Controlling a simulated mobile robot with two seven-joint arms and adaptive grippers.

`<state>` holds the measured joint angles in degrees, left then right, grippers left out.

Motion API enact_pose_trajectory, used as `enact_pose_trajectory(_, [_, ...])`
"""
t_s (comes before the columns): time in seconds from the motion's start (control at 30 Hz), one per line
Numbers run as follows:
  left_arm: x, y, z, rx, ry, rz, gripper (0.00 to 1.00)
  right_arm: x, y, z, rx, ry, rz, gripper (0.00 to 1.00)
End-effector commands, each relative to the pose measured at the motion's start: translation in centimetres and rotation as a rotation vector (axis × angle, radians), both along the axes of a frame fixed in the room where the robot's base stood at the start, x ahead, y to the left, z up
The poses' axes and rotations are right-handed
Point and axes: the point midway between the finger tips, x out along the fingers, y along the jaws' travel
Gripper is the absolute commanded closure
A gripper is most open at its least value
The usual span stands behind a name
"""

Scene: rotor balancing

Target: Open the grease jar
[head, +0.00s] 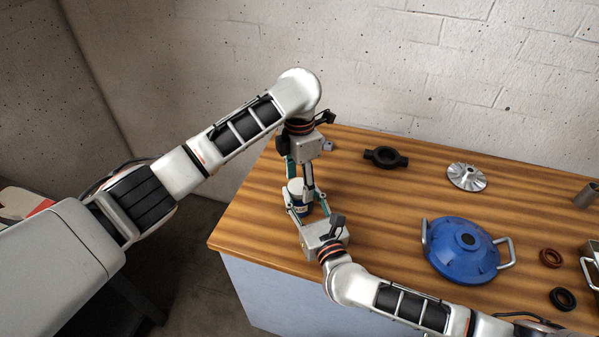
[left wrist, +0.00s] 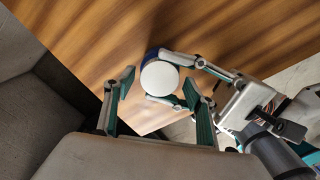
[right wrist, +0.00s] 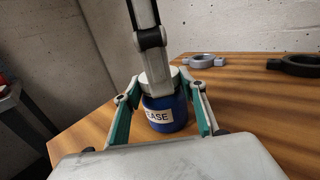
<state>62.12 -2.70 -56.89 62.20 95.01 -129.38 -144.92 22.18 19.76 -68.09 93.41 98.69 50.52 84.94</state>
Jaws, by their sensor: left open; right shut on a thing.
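The grease jar is blue with a label; it stands upright near the left end of the wooden table and shows in the head view (head: 301,209) and right wrist view (right wrist: 165,113). Its white lid (left wrist: 160,78) is on top, seen from above in the left wrist view. My right gripper (head: 301,212) is shut on the jar's body, with a finger on each side. My left gripper (head: 301,180) points down from above at the lid. Its fingers (left wrist: 158,92) are spread wide, with the lid between and below them. Whether a finger touches the lid I cannot tell.
On the table (head: 385,215) are a black ring-shaped part (head: 385,158), a silver impeller (head: 467,177) and a blue housing with handles (head: 464,250). The table's left edge is close to the jar.

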Motion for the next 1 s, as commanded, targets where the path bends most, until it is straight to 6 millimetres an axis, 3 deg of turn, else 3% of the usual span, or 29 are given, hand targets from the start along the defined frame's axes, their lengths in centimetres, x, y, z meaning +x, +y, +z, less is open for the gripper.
enact_pose_trajectory(0.03, [-0.02, -0.03, -0.21, -0.001, 0.000, 0.001, 0.45, -0.28, -0.01, -0.73, -0.005, 0.012, 0.002, 1.00])
enact_pose_trajectory(0.33, [0.01, -0.02, -0.34, -0.001, 0.000, 0.001, 0.48, -0.28, -0.01, -0.75, -0.005, 0.012, 0.002, 1.00])
enact_pose_trajectory(0.47, [0.01, -0.02, -0.33, -0.001, 0.000, 0.001, 0.81, -0.29, -0.01, -0.76, -0.005, 0.012, 0.002, 1.00])
enact_pose_trajectory(0.5, [0.01, -0.02, -0.33, -0.001, 0.000, 0.001, 0.85, -0.29, -0.01, -0.76, -0.005, 0.012, 0.002, 1.00])
enact_pose_trajectory(0.7, [-0.01, -0.03, -0.33, -0.001, 0.000, 0.022, 0.85, -0.29, -0.02, -0.77, -0.005, 0.013, 0.002, 1.00])
enact_pose_trajectory(1.0, [-0.03, 0.00, -0.35, -0.001, 0.001, 0.286, 0.85, -0.27, -0.06, -0.81, -0.004, 0.013, 0.000, 1.00])
